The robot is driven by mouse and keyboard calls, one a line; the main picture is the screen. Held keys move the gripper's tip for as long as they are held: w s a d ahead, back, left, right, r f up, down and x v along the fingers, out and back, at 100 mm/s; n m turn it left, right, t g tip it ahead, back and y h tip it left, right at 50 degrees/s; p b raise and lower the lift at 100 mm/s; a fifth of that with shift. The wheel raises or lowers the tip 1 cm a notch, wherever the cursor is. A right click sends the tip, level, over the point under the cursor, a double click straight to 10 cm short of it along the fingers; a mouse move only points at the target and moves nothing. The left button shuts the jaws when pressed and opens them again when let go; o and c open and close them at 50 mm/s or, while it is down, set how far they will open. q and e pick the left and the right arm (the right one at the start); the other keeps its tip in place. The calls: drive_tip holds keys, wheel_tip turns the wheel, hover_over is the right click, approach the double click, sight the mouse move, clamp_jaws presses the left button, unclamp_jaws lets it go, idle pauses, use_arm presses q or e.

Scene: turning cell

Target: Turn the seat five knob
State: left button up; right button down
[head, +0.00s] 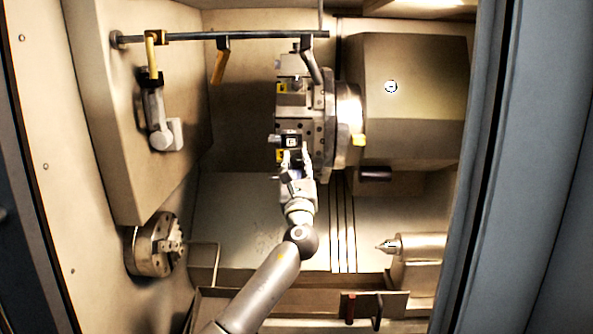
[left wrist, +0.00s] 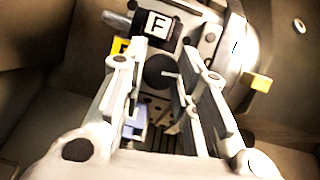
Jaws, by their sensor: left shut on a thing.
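The tool turret (head: 318,125) is a grey disc with holes and tool blocks on its left face, in the middle of the head view. A black-and-white marker (head: 291,141) is on a block just above my left gripper (head: 296,157). The marker (left wrist: 158,24) also shows in the left wrist view, where it looks like a letter F. Below it a dark round knob (left wrist: 159,71) lies between the fingers of my left gripper (left wrist: 166,55), which is shut on it. In the head view the fingers mostly hide the knob. My right gripper is not in view.
A chuck (head: 152,246) stands at the lower left, and a pointed tailstock (head: 415,248) at the lower right. A dark bar (head: 250,36) with hanging arms crosses above the turret. The turret housing (head: 410,100) is to the right. The cell floor is open around my forearm.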

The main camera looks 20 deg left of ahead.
use_arm(q)
drive_tip(key=n+y+b, duration=0.1)
drive_tip(key=n+b, duration=0.1)
drive_tip(key=n+g+y+b, duration=0.1)
drive_tip(key=n+b, duration=0.1)
drive_tip(key=n, duration=0.1)
drive_tip(key=n+g+y+b, duration=0.1)
drive_tip(key=n+b, duration=0.1)
drive_tip(key=shift+d+f+n, duration=0.2)
drive_tip(key=shift+d+n, duration=0.05)
drive_tip(key=shift+n, duration=0.15)
drive_tip(key=n+g+b, duration=0.1)
drive_tip(key=n, duration=0.1)
drive_tip(key=n+g+y+b, duration=0.1)
drive_tip(key=n, duration=0.1)
drive_tip(key=shift+r+n+b, duration=0.2)
drive_tip(key=shift+n+b, duration=0.1)
drive_tip(key=n+g, duration=0.1)
drive_tip(key=n, duration=0.1)
drive_tip(key=n+b, duration=0.1)
drive_tip(key=n, duration=0.1)
drive_tip(key=shift+w+d+r+g, duration=0.1)
drive_tip(key=shift+r+g, duration=0.1)
drive_tip(key=shift+g, duration=0.2)
drive_tip(key=shift+r+n+g, duration=0.15)
drive_tip(key=shift+n+g, duration=0.45)
drive_tip(key=shift+n, duration=1.3)
drive_tip(key=o, duration=1)
